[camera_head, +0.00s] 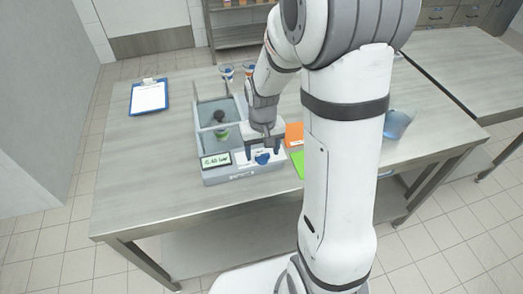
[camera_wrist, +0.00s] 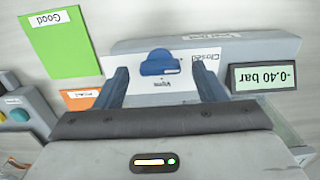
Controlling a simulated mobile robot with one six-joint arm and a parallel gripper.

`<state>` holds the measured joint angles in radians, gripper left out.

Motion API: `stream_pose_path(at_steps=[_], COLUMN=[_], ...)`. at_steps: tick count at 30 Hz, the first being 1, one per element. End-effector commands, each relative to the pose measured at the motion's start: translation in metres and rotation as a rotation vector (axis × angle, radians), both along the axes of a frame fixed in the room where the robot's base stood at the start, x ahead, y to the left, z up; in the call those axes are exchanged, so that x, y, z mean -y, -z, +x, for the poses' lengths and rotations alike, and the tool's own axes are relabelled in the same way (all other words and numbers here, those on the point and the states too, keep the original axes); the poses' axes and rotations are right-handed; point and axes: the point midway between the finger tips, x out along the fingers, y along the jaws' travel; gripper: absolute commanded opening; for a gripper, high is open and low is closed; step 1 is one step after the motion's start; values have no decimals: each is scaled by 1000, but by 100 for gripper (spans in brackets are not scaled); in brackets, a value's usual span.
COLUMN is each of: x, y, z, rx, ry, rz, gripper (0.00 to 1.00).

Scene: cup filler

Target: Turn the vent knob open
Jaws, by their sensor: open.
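The vent knob is a small blue knob (camera_head: 262,158) on the white label plate at the front of the grey cup filler (camera_head: 245,176). In the wrist view the knob (camera_wrist: 160,64) sits by an upside-down "Closed" label (camera_wrist: 205,56), with another upside-down word below it. My gripper (camera_head: 263,150) points down over the front panel, open and empty. In the wrist view its fingers (camera_wrist: 162,76) stand on either side of the knob, apart from it. The pressure display (camera_wrist: 263,77) beside it reads -0.40 bar.
A green "Good" card (camera_wrist: 58,42) and an orange card (camera_head: 294,133) lie right of the filler in the head view. A blue clipboard (camera_head: 149,97) lies at the left, a blue-tinted vessel (camera_head: 399,124) stands at the right. Bare tabletop is at the left.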

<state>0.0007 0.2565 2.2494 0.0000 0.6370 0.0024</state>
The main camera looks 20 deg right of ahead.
Motion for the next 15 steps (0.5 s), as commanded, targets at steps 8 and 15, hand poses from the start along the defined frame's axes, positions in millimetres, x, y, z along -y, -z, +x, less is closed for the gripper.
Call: stream_pose_path(at_steps=[8, 15], x=[0, 0], y=[10, 9], z=[0, 0], rx=[1, 1], ry=[-1, -1], rz=[0, 0], gripper=[64, 54])
